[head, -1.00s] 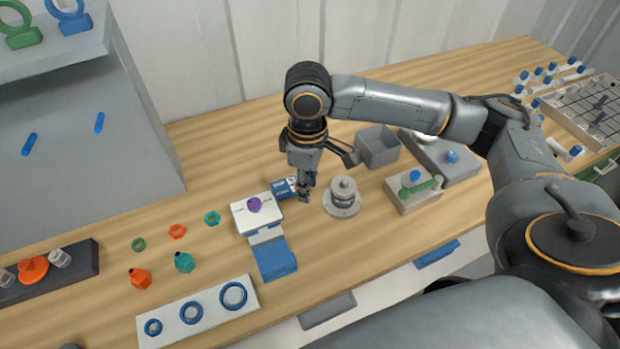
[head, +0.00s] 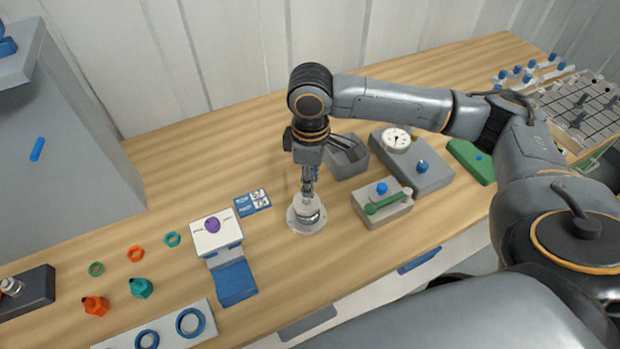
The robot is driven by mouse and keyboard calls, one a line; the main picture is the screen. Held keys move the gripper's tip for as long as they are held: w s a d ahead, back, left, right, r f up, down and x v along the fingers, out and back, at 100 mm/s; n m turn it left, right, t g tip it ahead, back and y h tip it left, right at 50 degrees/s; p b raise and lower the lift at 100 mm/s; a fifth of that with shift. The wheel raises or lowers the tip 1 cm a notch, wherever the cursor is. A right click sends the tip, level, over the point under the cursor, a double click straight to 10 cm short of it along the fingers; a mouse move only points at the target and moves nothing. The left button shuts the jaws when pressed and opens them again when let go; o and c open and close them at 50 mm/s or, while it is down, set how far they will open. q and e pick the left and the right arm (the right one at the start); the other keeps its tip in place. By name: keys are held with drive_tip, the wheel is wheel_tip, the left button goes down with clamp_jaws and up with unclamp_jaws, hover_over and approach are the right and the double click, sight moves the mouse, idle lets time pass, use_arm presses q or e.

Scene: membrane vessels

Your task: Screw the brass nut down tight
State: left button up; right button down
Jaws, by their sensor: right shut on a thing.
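The round metal vessel (head: 307,222) stands upright on its pale flange on the wooden bench, near the middle of the head view. My right gripper (head: 308,191) points straight down at the vessel's top, with its fingers close together. It is shut on the small part at the top of the vessel, which I take to be the brass nut. The fingers hide most of that part, and no brass colour shows. How far down it sits cannot be told. My left gripper is not in view.
Right of the vessel is a grey block with a green lever (head: 388,203). Behind are an open grey bin (head: 345,164) and a gauge box (head: 425,172). Left are a blue-white card (head: 252,202) and a white block with a purple knob (head: 218,240). Bench front of the vessel is clear.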

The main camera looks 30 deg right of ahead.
drive_tip(key=shift+f+b, duration=1.55)
drive_tip(key=shift+f, duration=0.65)
drive_tip(key=c, duration=1)
unclamp_jaws()
drive_tip(key=shift+o, duration=0.2)
wheel_tip(320, 180, up, 12)
